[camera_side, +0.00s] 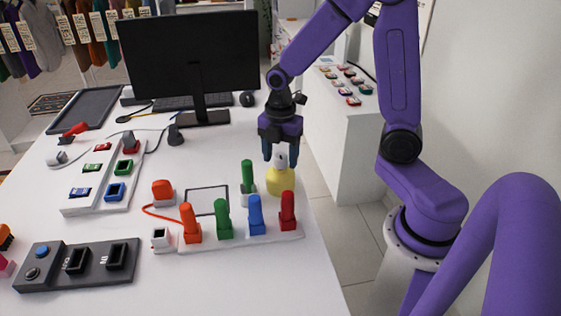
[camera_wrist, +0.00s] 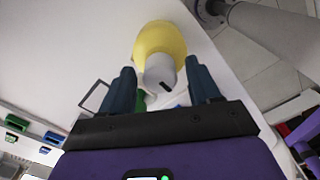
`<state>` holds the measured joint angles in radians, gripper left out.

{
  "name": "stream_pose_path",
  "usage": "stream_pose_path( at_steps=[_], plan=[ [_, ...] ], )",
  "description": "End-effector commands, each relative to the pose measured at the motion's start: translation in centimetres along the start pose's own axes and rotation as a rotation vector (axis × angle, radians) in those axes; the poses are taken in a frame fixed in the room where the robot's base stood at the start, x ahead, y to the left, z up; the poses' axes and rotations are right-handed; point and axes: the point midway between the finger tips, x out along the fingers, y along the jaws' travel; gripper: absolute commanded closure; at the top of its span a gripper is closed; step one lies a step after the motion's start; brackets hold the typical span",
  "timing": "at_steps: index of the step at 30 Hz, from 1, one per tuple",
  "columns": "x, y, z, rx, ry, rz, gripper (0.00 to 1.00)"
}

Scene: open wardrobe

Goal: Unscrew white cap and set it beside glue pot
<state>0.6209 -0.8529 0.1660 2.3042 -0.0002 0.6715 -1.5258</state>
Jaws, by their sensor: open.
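The yellow glue pot (camera_side: 280,183) stands upright near the right edge of the white table. Its white-grey cap (camera_side: 280,160) sits on top of it. The pot (camera_wrist: 159,38) and cap (camera_wrist: 160,70) also show in the wrist view, the cap with a dark mark on it. My gripper (camera_side: 280,157) points down from above, open, with one finger on each side of the cap. In the wrist view its fingers (camera_wrist: 160,70) show gaps to the cap on both sides, and nothing is held.
A green connector (camera_side: 247,172) stands close left of the pot. A white strip (camera_side: 240,241) with orange, green, blue and red plugs lies in front. A black-outlined square (camera_side: 207,188) marks the table farther left. A monitor (camera_side: 190,55) stands behind.

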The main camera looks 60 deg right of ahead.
Motion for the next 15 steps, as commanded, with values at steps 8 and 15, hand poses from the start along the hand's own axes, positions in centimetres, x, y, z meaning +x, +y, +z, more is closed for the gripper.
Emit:
stream_pose_path(
  at_steps=[8, 15],
  plan=[
    [0.01, 0.00, -0.01, 0.265, 0.000, 0.000, 0.38],
    [-0.01, 0.00, -0.03, 0.559, 0.000, 0.001, 0.38]
  ],
)
